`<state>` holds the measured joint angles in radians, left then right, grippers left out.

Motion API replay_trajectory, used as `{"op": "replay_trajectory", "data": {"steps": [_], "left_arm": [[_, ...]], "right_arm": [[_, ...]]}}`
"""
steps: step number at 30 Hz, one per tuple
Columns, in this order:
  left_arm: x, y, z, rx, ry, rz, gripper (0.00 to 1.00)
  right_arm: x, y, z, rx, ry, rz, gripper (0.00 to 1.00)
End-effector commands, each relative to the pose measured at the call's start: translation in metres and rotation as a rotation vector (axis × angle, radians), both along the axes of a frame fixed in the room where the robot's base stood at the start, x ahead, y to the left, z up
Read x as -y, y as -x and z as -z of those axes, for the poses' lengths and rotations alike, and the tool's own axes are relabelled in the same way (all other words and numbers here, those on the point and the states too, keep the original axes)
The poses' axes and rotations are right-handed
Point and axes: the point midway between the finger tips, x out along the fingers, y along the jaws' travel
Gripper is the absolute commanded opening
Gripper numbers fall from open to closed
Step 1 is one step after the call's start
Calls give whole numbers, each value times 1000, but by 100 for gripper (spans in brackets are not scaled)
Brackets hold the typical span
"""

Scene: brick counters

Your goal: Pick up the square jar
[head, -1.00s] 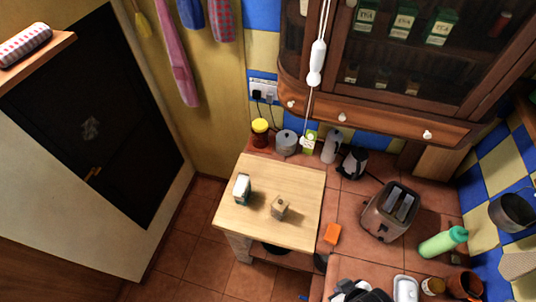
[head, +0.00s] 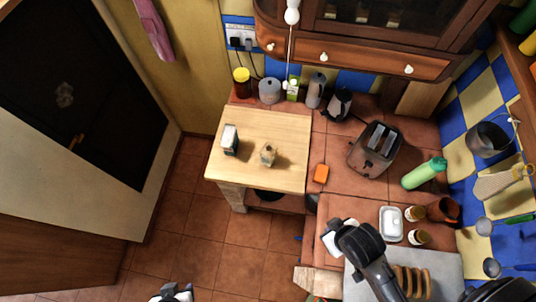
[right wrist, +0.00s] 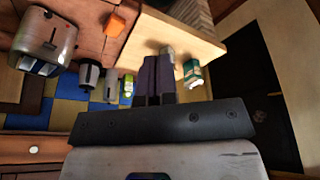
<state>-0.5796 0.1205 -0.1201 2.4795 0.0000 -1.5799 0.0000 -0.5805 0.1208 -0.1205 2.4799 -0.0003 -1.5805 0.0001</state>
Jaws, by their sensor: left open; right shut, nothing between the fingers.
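The square jar (head: 268,154) is a small beige-brown jar with a narrow top. It stands on the pale wooden tabletop (head: 285,125), right of a white and dark green carton (head: 230,140). My left gripper (head: 176,291) shows only in part at the bottom edge of the head view, open and well below the table. My right gripper (right wrist: 157,62) has its dark fingers together and empty in the right wrist view, pointing towards the tabletop. A small greyish thing (right wrist: 167,51), probably the jar, shows just past its fingertips, partly hidden.
An orange sponge (head: 321,174) and a toaster (head: 375,149) are on the tiled counter to the right. Several canisters, including a yellow-lidded jar (head: 241,82), line the back wall. A white dish (head: 391,224) sits near my right arm. Floor left of the table is clear.

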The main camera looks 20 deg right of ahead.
Motion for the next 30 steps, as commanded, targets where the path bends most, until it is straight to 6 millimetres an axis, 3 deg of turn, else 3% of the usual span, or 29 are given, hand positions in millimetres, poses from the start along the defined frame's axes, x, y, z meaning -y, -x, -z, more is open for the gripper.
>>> {"op": "replay_trajectory", "data": {"steps": [10, 30], "left_arm": [[0, 0, 0, 0, 0, 0, 43], [0, 0, 0, 0, 0, 0, 43]], "right_arm": [[0, 0, 0, 0, 0, 0, 1], [0, 0, 0, 0, 0, 0, 65]]}}
